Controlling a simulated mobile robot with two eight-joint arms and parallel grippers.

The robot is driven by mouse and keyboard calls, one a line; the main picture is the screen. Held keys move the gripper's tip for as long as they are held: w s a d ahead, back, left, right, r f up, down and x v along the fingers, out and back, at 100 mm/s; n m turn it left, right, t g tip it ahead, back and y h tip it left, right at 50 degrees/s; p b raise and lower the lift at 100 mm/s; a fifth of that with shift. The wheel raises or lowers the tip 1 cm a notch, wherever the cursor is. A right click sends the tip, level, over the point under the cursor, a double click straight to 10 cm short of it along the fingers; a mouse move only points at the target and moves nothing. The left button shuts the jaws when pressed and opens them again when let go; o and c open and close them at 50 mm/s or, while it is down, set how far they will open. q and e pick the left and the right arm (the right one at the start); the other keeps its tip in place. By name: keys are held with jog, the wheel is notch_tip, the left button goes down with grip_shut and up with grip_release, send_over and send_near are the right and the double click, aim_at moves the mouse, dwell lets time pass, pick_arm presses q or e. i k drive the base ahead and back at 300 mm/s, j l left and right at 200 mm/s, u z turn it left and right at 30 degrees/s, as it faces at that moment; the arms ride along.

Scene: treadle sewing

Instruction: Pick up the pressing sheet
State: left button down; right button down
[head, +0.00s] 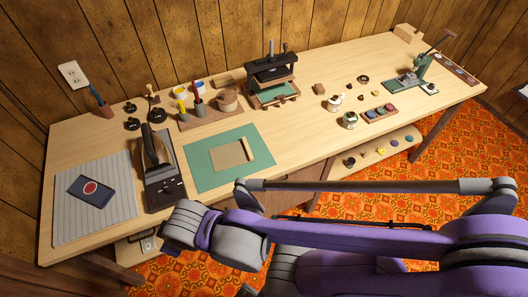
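A flat tan sheet (230,154) lies on the green mat (200,172) at the front middle of the table. A green sheet (277,92) lies in the black press (271,68) behind it. I cannot tell for sure which is the pressing sheet. My purple and grey arm links cross the lower right of the head view, in front of the table edge. No gripper fingers show, so I see neither gripper.
A striped pad (110,215) with a dark blue booklet (91,190) lies at left, beside a black device (161,180). A wooden tray (212,121) holds paint pots and tools. A green lever press (408,79) stands at far right.

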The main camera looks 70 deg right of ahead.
aim_at(236, 153)
jog(key=z, duration=1.75)
jog(key=i+l+z, duration=0.1)
jog(key=z, duration=0.15)
jog(key=i+l+u, duration=0.15)
jog(key=u, duration=0.25)
jog(key=i+l+u, duration=0.2)
jog(key=u, duration=0.2)
